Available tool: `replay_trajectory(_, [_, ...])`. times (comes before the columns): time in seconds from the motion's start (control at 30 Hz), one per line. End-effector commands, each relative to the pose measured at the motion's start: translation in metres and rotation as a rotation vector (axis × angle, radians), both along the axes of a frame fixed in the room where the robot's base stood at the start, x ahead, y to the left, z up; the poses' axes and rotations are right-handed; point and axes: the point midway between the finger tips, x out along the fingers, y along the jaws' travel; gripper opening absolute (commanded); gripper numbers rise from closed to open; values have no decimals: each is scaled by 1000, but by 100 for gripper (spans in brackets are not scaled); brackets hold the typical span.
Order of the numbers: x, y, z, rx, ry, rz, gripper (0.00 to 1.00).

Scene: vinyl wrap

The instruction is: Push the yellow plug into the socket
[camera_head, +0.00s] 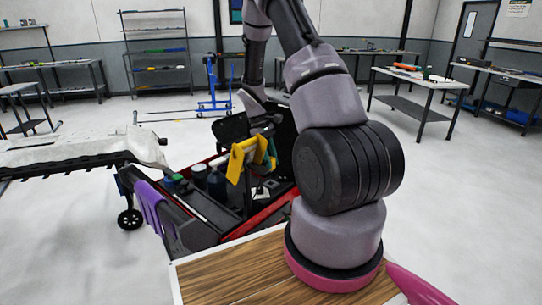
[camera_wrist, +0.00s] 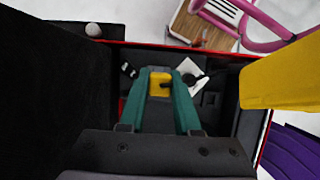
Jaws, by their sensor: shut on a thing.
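A small yellow plug (camera_wrist: 160,84) sits between the tips of my teal gripper fingers (camera_wrist: 161,92) in the wrist view. My gripper is shut on it and points down into a dark, red-edged cart (camera_wrist: 228,56). A thin dark piece, perhaps a cable, extends right from the plug. I cannot make out the socket for certain. In the head view, my gripper (camera_head: 270,150) hangs over the cart (camera_head: 262,216), and the plug cannot be made out there.
A large yellow bracket (camera_head: 243,159) stands close beside my gripper. A white piece (camera_wrist: 190,72) with a dark round part lies in the cart. Bottles (camera_head: 216,184) and purple parts (camera_head: 158,207) are at the cart's left. A wooden top (camera_head: 225,272) is in front.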

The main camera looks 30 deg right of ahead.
Motion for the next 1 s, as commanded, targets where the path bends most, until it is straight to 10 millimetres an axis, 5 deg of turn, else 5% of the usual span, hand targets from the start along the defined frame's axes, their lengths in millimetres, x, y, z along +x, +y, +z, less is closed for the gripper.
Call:
replay_trajectory(0.5, [0,0,-34,0,1,0,0])
replay_trajectory(1.0, [0,0,-42,-1,0,0,0])
